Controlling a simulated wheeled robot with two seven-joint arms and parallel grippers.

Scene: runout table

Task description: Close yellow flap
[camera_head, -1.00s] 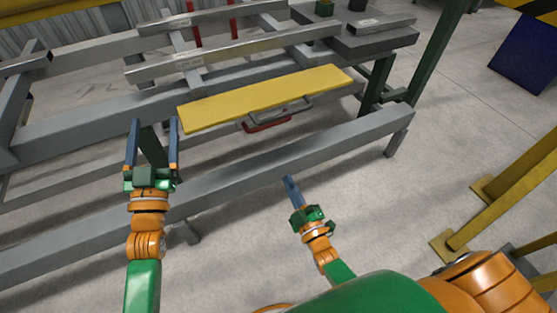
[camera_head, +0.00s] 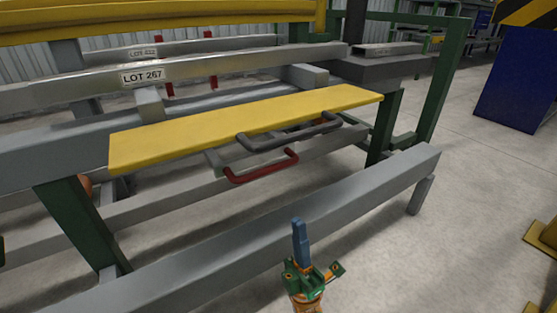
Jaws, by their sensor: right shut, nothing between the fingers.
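The yellow flap (camera_head: 230,126) is a long flat panel lying roughly level along the front of the grey runout table frame. A dark grey handle (camera_head: 290,135) sticks out from its front edge. A red handle (camera_head: 262,168) sits just below, toward the left. My right gripper (camera_head: 299,238) is shut and empty, its blue fingers pointing up, below and in front of the flap and apart from it. It is in front of the lower grey beam. My left gripper is out of the picture; only a small dark bit shows at the left edge.
The lower grey beam (camera_head: 260,222) runs across between my right gripper and the flap. A green post (camera_head: 385,128) stands at the flap's right end. A metal bar labelled LOT 267 (camera_head: 220,63) lies behind the flap. Open concrete floor (camera_head: 460,220) lies to the right.

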